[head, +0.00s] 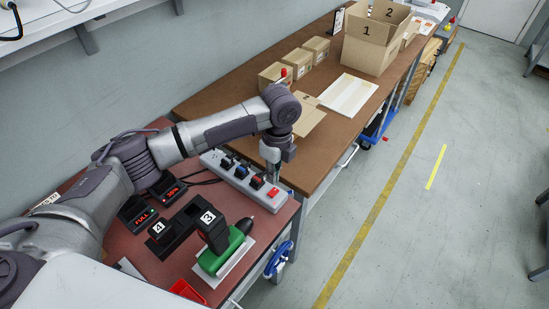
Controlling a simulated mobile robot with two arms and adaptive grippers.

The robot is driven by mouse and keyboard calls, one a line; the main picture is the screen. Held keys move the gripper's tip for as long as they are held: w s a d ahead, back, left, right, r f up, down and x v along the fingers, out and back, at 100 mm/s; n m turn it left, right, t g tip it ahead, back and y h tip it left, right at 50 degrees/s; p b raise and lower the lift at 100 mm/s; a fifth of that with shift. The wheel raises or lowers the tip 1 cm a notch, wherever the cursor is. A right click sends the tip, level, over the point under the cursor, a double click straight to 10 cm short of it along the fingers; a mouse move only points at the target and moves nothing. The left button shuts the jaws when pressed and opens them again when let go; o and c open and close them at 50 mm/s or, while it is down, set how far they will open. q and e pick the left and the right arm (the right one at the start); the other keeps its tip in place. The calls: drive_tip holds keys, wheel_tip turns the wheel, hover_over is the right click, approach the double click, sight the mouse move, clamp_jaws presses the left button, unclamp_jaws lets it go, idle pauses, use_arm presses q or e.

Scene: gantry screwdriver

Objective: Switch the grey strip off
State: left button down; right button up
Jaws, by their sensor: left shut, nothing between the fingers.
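The grey power strip (232,174) lies on the red-brown bench, with several plugs along it. A red switch (272,192) sits at its near right end and looks lit. My left gripper (276,179) is shut and empty, pointing down just above and behind the switch end of the strip. I cannot tell whether its tips touch the strip. My right gripper is not in view.
A green screwdriver (236,250) with battery 3 (212,230) lies in front of the strip. Battery 4 (158,233) and chargers showing FULL (138,214) and 38% (167,188) stand left. An open carton (374,45) stands on the brown table behind.

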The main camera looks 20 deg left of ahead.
sight(273, 192)
use_arm(q)
drive_tip(key=f, duration=0.4)
drive_tip(key=shift+s+a, duration=0.15)
drive_tip(key=shift+s, duration=0.1)
drive_tip(key=shift+f, duration=0.55)
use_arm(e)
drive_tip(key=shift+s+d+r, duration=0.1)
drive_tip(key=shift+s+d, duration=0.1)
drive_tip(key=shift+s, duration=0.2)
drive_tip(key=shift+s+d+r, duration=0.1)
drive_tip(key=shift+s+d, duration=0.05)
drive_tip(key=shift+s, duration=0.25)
use_arm(q)
drive_tip(key=shift+s+f+t+p, duration=0.1)
drive_tip(key=shift+s+t+p, duration=0.35)
drive_tip(key=shift+p, duration=0.8)
drive_tip(key=shift+f, duration=0.35)
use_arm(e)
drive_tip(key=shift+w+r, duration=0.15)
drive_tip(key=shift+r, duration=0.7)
use_arm(q)
drive_tip(key=shift+w+d+r+b, duration=0.2)
drive_tip(key=shift+w+b, duration=0.15)
drive_tip(key=shift+w, duration=0.25)
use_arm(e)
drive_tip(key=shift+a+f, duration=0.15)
